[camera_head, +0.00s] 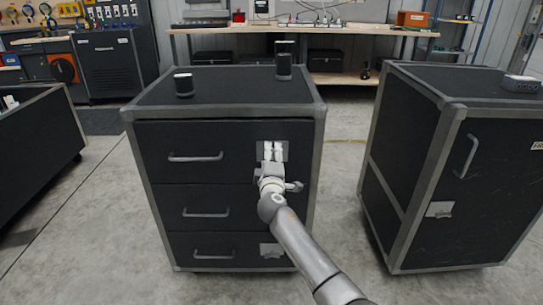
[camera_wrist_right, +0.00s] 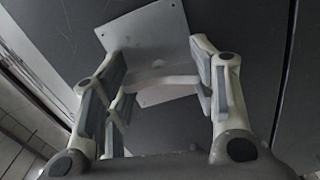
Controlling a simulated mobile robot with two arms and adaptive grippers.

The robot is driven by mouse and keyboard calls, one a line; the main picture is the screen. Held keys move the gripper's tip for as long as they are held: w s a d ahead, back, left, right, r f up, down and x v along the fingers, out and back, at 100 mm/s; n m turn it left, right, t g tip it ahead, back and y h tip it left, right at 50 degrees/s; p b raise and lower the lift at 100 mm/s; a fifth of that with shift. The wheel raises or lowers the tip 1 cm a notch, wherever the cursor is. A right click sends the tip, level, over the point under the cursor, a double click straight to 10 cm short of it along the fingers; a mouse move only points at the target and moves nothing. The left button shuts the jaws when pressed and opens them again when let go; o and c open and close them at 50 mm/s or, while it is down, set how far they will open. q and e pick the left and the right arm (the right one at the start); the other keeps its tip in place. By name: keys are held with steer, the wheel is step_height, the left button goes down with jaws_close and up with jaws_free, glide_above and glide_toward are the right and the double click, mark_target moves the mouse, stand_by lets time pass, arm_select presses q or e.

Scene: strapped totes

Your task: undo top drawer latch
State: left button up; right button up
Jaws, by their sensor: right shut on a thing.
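The black cabinet (camera_head: 225,165) with grey edges has three drawers. The top drawer (camera_head: 168,142) looks closed, with a grey bar handle (camera_head: 196,157) left of its middle. A silver latch plate (camera_head: 286,147) is at the top drawer's right side; it also shows in the right wrist view (camera_wrist_right: 148,30). My right gripper (camera_head: 272,155) is at this plate. In the wrist view its fingers (camera_wrist_right: 160,85) are on either side of a pale bar on the latch, shut on it. The fingers hide part of the latch. My left gripper is not in view.
A second black cabinet (camera_head: 475,165) stands to the right, and a dark case (camera_head: 40,145) stands to the left. A workbench (camera_head: 350,30) is behind. The floor between the cabinets is clear.

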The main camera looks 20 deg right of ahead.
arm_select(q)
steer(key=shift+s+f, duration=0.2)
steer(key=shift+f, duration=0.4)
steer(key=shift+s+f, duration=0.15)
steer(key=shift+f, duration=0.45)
arm_select(e)
steer(key=shift+n, duration=1)
steer(key=o, duration=1)
steer(key=shift+o, duration=0.2)
steer(key=v, duration=1.2)
